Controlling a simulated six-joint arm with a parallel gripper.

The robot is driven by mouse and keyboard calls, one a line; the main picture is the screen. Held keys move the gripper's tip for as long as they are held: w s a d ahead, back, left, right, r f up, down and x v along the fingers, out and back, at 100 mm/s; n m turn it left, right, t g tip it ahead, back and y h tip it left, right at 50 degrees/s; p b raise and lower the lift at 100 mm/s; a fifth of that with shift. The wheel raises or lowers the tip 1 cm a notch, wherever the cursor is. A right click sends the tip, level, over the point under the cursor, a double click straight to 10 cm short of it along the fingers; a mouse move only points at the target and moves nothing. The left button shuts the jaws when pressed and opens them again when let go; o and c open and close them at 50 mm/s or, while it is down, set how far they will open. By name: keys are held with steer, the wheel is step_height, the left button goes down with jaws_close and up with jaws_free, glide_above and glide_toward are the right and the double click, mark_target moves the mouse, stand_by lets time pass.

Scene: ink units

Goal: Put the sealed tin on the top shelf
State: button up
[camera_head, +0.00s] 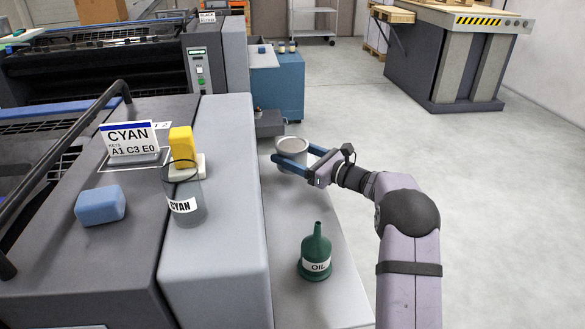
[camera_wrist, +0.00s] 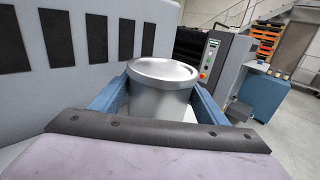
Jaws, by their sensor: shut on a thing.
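A silver-grey round tin (camera_head: 291,145) with a flat, pale top is between the blue fingers of my gripper (camera_head: 292,160). In the wrist view the tin (camera_wrist: 160,88) stands upright with its rimmed lid on, and a finger of my gripper (camera_wrist: 158,104) lies along each side. My gripper is shut on it. The tin is over the far part of the light grey side ledge (camera_head: 290,215); I cannot tell whether it touches the ledge. I cannot make out a top shelf clearly.
A green OIL can (camera_head: 315,255) stands nearer on the ledge. On the machine are a clear CYAN container (camera_head: 185,205), a yellow block (camera_head: 183,145), a blue block (camera_head: 101,206) and a CYAN card (camera_head: 130,138). Behind are a blue cabinet (camera_head: 280,88) and a wheeled rack (camera_head: 315,12).

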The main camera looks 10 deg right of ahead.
steer(key=shift+f, duration=0.15)
steer(key=shift+f, duration=1.75)
steer(key=shift+f, duration=0.2)
steer(key=o, duration=1.5)
steer(key=shift+c, duration=0.2)
steer(key=shift+r, duration=0.15)
steer(key=b+v, duration=0.1)
steer(key=v, duration=1.1)
